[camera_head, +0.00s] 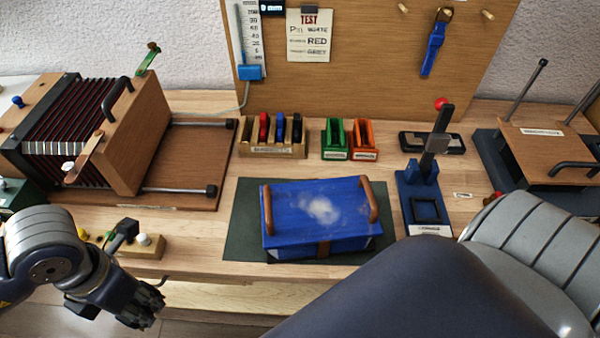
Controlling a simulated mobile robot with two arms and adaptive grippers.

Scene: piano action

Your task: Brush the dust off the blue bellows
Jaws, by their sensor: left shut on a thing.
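The blue bellows (290,226) lies on a dark green mat (240,236) in the middle of the bench. It has a brown handle at each end, and a pale patch of dust (321,209) is on its top. My left gripper (146,312) is at the lower left, in front of the bench edge and well apart from the bellows. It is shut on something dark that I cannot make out. No brush can be clearly recognised. My right arm fills the lower right, and its gripper is out of view.
A large accordion-like bellows on a wooden board (190,165) stands at the left. Behind the mat are a wooden rack (274,150) and green and orange holders (350,140). A blue stand (424,190) is close on the right. A small button block (140,246) is near my left gripper.

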